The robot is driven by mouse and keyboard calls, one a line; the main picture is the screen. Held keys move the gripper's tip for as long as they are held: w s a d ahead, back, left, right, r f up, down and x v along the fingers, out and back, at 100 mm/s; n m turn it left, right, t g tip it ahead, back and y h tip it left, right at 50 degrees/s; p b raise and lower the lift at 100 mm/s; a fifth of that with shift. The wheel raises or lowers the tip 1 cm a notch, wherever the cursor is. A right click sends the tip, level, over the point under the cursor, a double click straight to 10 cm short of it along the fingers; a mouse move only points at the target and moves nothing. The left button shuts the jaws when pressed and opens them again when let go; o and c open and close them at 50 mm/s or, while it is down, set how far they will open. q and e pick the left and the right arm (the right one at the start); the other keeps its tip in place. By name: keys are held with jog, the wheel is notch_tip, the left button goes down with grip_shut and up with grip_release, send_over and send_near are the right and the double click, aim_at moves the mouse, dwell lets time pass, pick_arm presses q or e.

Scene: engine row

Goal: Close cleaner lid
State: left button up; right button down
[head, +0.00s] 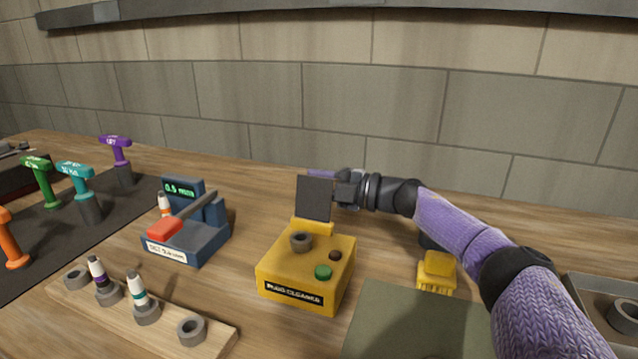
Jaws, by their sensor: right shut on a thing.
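The yellow plug cleaner (290,268) stands on the wooden bench in the middle of the head view. Its top has a grey round socket (301,243), a green button and a small dark knob. Its dark grey square lid (313,200) stands upright at the back of the box, so the top is uncovered. My right gripper (341,192) comes in from the right and is shut on the lid at its right edge. The fingertips are partly hidden behind the lid. My left gripper is not in view.
A blue tester (187,243) with a red handle stands left of the cleaner. A wooden rack (215,337) with plugs is at front left. A yellow object (437,272) and green mat (415,325) lie right.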

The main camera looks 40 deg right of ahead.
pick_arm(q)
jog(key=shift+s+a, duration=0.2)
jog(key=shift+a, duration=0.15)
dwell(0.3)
